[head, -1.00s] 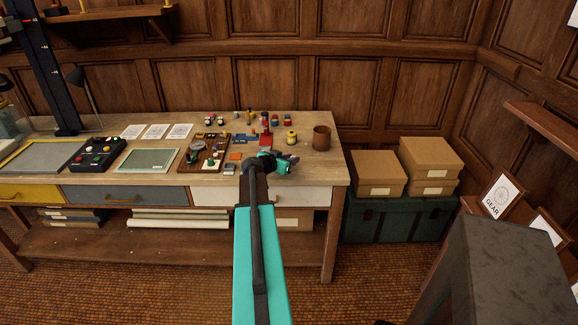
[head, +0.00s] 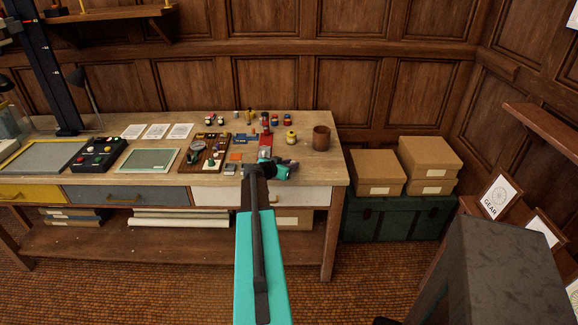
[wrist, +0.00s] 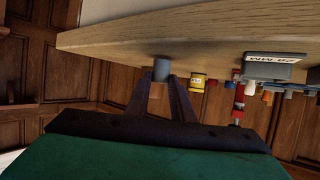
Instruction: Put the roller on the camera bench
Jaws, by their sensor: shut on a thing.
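My gripper (head: 284,168) is over the front right part of a long wooden bench (head: 328,165). In the wrist view its two dark fingers (wrist: 160,84) are closed about a small grey-blue cylinder (wrist: 161,70), which appears to be the roller. In the head view the gripper hides it. The wrist view is tilted, with the bench top (wrist: 205,45) along its upper part. Nothing in view labels this bench as the camera bench.
A brown cup (head: 321,138) and a yellow spool (head: 291,137) stand behind my gripper. Several small toys, a wooden board with tools (head: 203,152) and a green mat (head: 150,160) lie leftward. A dark column (head: 50,70) rises at left. Boxes (head: 430,155) stand right of the bench.

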